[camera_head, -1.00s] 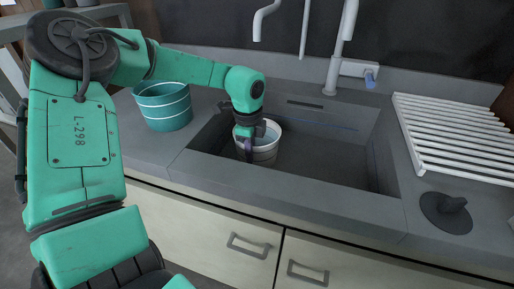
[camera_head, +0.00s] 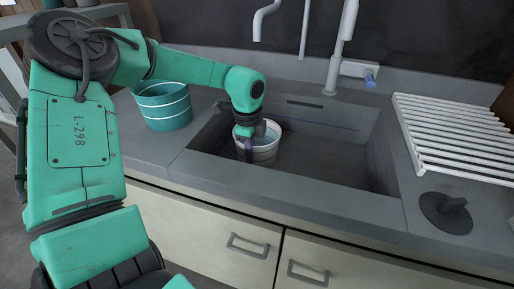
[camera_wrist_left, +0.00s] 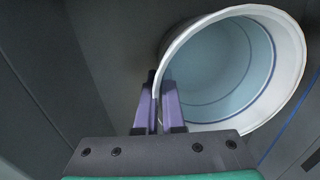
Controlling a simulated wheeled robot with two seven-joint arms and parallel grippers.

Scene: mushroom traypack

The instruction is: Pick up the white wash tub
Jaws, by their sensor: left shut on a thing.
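The white wash tub (camera_head: 265,151) stands in the left part of the grey sink (camera_head: 330,165). In the left wrist view the tub (camera_wrist_left: 288,42) shows its open mouth, with a bluish inside that looks like water. My left gripper (camera_head: 248,152) reaches down into the sink at the tub's left side. In the left wrist view the purple fingers of my left gripper (camera_wrist_left: 159,98) are shut on the tub's rim, one on each side of the wall. The tub's base is partly hidden. My right gripper is not in view.
A teal bucket (camera_head: 164,112) stands on the counter left of the sink. A faucet (camera_head: 335,75) rises behind the sink. A white slatted drying rack (camera_head: 455,140) and a dark plug (camera_head: 447,212) lie on the right. The sink's right half is empty.

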